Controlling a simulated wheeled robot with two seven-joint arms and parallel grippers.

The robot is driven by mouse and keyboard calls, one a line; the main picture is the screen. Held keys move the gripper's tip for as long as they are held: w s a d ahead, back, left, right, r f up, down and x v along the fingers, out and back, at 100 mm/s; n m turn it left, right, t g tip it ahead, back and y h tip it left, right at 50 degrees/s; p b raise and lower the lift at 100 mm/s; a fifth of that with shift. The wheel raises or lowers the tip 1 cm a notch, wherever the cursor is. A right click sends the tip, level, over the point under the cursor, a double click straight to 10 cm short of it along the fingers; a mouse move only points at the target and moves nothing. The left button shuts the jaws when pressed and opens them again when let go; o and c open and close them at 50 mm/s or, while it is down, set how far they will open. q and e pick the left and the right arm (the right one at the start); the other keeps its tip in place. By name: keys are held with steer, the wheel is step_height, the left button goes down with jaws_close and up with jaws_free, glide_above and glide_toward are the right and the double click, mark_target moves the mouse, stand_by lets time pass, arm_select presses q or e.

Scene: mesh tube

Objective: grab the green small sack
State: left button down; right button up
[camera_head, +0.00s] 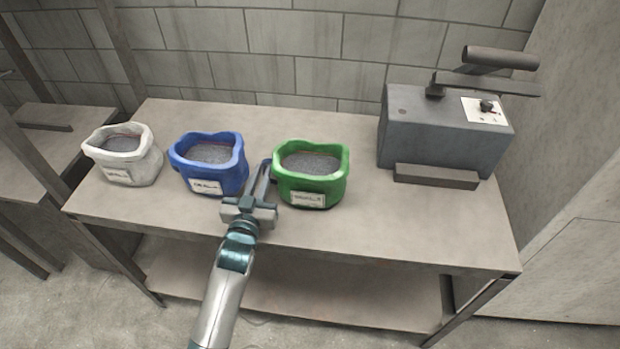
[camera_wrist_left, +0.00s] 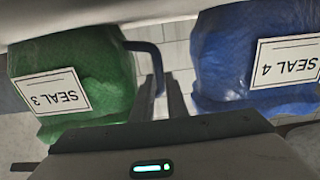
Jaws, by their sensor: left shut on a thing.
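The green small sack (camera_head: 311,174) stands upright and open on the table, filled with grey grains, with a white label on its front. It also shows at the left of the left wrist view (camera_wrist_left: 95,65), its label reading SEAL 3 upside down. My left gripper (camera_head: 265,172) is at the sack's left side, in the gap beside the blue sack (camera_head: 210,163). The sack rests on the table. My right gripper is in neither view.
The blue sack stands close on the left of my gripper, labelled SEAL 4 in the wrist view (camera_wrist_left: 250,60). A white sack (camera_head: 122,155) is farther left. A grey sealing machine (camera_head: 440,130) stands at the table's right. The table (camera_head: 400,230) is clear in front.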

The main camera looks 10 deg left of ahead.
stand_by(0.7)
arm_select(q)
steer(key=shift+r, duration=0.15)
steer(key=shift+w+r+p, duration=0.1)
steer(key=shift+r+p, duration=0.15)
steer(key=shift+p, duration=0.05)
